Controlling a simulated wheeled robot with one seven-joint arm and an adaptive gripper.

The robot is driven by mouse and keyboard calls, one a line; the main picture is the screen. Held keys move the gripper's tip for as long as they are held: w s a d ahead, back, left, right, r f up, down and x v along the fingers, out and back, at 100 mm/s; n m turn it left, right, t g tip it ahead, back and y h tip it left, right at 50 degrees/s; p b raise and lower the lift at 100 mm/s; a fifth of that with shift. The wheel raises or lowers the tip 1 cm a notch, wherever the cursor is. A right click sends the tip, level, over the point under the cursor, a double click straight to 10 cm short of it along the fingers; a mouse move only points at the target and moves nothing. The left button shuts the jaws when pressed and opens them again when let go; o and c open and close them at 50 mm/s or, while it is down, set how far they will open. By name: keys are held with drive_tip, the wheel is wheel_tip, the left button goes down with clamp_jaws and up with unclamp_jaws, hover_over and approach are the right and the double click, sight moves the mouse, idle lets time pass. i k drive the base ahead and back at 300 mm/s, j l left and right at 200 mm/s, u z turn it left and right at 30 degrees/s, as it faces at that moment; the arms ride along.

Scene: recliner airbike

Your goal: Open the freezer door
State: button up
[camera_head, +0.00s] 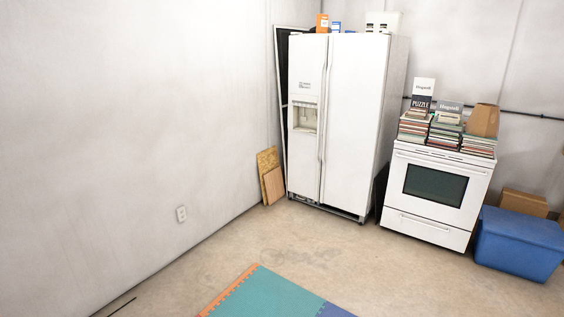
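A white side-by-side fridge-freezer (355,120) stands upright against the back wall, a little right of the picture's middle. Its narrower left door (305,165) has an ice and water dispenser (305,116) set into it. Long vertical handles (323,110) run along the seam between the two doors. Both doors look shut. My gripper is not in view.
A white stove (435,190) with stacked books on top stands right of the fridge, with a blue bin (518,244) beyond it. Wooden boards (270,177) lean left of the fridge. A teal foam mat (265,295) lies in front. Bare concrete floor (300,250) is clear between.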

sight(308, 55)
drive_tip(key=i, duration=3.25)
drive_tip(key=i+u, duration=0.15)
drive_tip(key=i, duration=0.35)
drive_tip(key=i+l, duration=0.15)
drive_tip(key=i, duration=0.4)
drive_tip(key=i+l+u, duration=0.1)
drive_tip(key=i, duration=0.4)
drive_tip(key=i+l+u, duration=0.1)
drive_tip(key=i, duration=0.45)
drive_tip(key=i+l, duration=0.2)
drive_tip(key=i, duration=0.3)
